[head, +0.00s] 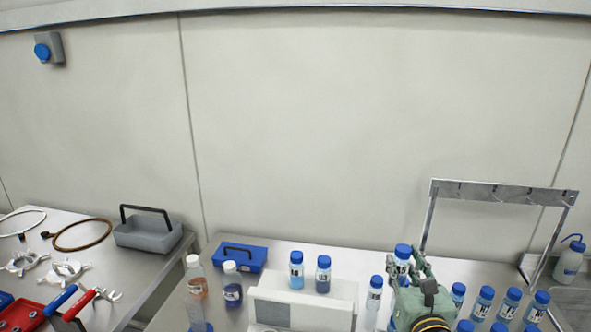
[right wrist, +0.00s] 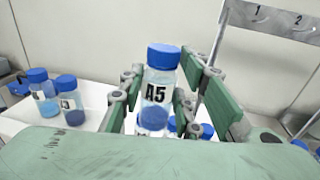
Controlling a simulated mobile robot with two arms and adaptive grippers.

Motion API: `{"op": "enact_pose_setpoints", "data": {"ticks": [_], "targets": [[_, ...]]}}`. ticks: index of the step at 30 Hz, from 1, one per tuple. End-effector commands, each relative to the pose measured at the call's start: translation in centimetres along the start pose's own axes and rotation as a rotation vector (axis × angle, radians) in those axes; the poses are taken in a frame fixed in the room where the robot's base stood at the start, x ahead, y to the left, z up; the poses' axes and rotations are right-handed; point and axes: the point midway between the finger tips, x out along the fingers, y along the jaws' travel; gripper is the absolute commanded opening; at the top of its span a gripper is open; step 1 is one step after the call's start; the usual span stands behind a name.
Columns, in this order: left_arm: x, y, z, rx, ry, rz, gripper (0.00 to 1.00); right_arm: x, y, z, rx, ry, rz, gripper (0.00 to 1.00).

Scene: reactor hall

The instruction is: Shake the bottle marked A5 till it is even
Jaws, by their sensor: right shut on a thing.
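The gripper hides the bottle's lower part in the head view. My left gripper is out of view.
Several blue-capped bottles (head: 484,303) stand close to the right of my gripper, and one (head: 375,292) to its left. Two more (head: 296,270) stand by a white block (head: 305,295). A metal hook rack (head: 505,190) rises behind right. A wash bottle (head: 568,264) stands far right.

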Motion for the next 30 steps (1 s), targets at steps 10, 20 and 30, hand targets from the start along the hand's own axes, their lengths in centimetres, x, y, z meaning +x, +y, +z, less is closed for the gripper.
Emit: {"op": "enact_pose_setpoints", "data": {"ticks": [10,20,30], "targets": [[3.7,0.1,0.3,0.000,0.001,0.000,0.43,-11.1,5.9,-6.8,-0.006,0.005,0.092,0.05],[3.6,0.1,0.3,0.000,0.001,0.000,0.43,-15.4,7.6,-6.3,0.013,-0.003,0.123,0.05],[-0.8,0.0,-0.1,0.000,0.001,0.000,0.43,-15.4,7.5,-2.4,0.012,-0.002,0.123,0.05]]}}
